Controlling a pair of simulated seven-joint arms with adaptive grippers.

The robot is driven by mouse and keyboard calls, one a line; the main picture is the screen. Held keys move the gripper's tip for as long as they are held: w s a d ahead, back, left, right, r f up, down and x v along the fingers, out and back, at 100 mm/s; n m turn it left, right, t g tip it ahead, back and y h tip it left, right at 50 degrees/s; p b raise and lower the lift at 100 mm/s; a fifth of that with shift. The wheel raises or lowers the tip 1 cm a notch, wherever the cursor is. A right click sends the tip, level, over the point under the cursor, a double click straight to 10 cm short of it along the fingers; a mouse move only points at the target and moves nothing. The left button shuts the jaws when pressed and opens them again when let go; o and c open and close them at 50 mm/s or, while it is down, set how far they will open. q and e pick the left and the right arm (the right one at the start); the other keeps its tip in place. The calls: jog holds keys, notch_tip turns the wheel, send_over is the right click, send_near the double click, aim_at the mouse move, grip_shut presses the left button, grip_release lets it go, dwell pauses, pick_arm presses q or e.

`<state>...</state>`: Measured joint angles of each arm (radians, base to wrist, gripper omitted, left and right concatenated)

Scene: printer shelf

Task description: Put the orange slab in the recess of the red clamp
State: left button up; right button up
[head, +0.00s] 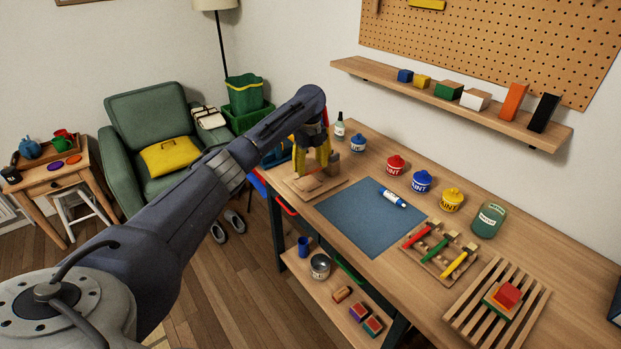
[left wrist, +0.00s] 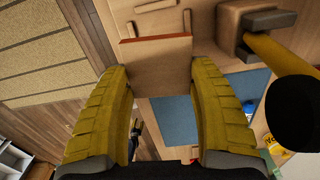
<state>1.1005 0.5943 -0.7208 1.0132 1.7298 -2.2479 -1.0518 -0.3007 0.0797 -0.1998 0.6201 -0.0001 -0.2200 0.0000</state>
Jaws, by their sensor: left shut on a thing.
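My left gripper (head: 316,172) is at the far left end of the workbench, above a wooden board. In the left wrist view its yellow fingers (left wrist: 158,110) are shut on a flat wood-coloured block (left wrist: 155,72) with an orange-red edge. Most of this block is hidden in the head view. An upright orange slab (head: 515,101) stands on the wall shelf. A red clamp (head: 415,239) lies at the left of a wooden rack (head: 432,263), beside a green and a yellow one. I cannot make out its recess. My right gripper is not in view.
Paint pots (head: 422,182) and a green jar (head: 489,220) stand behind. A slatted rack (head: 525,290) with stacked blocks is front right. A yellow bar (left wrist: 283,58) is close by in the wrist view.

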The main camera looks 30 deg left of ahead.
aim_at(310, 185)
pick_arm(q)
jog(key=shift+w+a+r+n, duration=0.25)
jog(key=shift+w+a+n, duration=0.15)
jog(key=shift+w, duration=0.1)
jog(key=shift+f, duration=0.15)
jog(key=shift+a+f, duration=0.1)
jog(key=shift+f, duration=3.1)
jog(key=shift+f, duration=0.5)
jog(key=shift+s+f, duration=0.2)
jog(key=shift+f, duration=0.5)
jog(key=o, duration=1.3)
jog(key=shift+f, duration=0.1)
jog(key=shift+w+r, duration=0.15)
jog(key=shift+r, duration=2)
jog(key=shift+w+r, duration=0.1)
jog(key=shift+r, duration=2)
